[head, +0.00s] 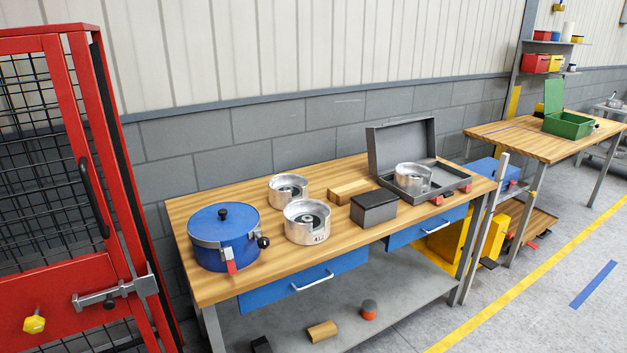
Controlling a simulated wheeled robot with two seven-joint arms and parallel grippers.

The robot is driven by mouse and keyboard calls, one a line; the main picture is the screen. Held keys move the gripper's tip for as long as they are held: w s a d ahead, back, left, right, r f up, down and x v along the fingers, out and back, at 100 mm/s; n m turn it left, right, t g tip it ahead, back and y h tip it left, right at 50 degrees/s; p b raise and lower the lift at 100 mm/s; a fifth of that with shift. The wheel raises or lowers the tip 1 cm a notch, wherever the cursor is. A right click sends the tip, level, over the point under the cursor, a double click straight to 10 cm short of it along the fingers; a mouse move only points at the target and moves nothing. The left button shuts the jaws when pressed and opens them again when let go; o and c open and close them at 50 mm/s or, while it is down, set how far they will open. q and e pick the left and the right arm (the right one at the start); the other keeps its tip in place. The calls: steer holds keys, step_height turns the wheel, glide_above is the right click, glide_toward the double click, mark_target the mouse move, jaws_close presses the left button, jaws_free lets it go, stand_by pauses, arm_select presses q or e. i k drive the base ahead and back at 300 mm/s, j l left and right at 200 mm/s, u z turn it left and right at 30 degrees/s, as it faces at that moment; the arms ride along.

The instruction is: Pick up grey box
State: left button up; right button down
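A small closed dark grey box (374,208) sits on the wooden workbench (240,281), near its front edge and right of the middle. A larger grey case (385,180) stands open behind it to the right, its lid raised against the wall side. A silver metal clutch part (412,178) sits in that open case. The task's wording does not tell which of the two is meant. Neither of my grippers is in view.
Two more silver parts (307,222) (288,189), a blue lidded pot (223,236) and a wooden block (351,190) share the bench. A red mesh cage door (85,200) stands at left. A second table (515,141) holds an open green box (568,124). Floor in front at right is clear.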

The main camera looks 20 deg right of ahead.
mark_target(370, 209)
steer(key=i+l, duration=0.2)
steer(key=l, duration=0.2)
steer(key=i+l+u, duration=0.1)
steer(key=i+l, duration=0.15)
steer(key=l, duration=0.2)
steer(key=i+l, duration=0.2)
steer(key=l, duration=0.25)
steer(key=i+l+u, duration=0.15)
steer(key=l, duration=0.25)
steer(key=i+l, duration=0.25)
steer(key=l, duration=0.25)
steer(key=i+l+u, duration=0.1)
steer(key=l, duration=0.35)
steer(key=i+l, duration=0.25)
steer(key=l, duration=0.2)
steer(key=i+l+u, duration=0.1)
steer(key=l, duration=0.4)
steer(key=i, duration=0.05)
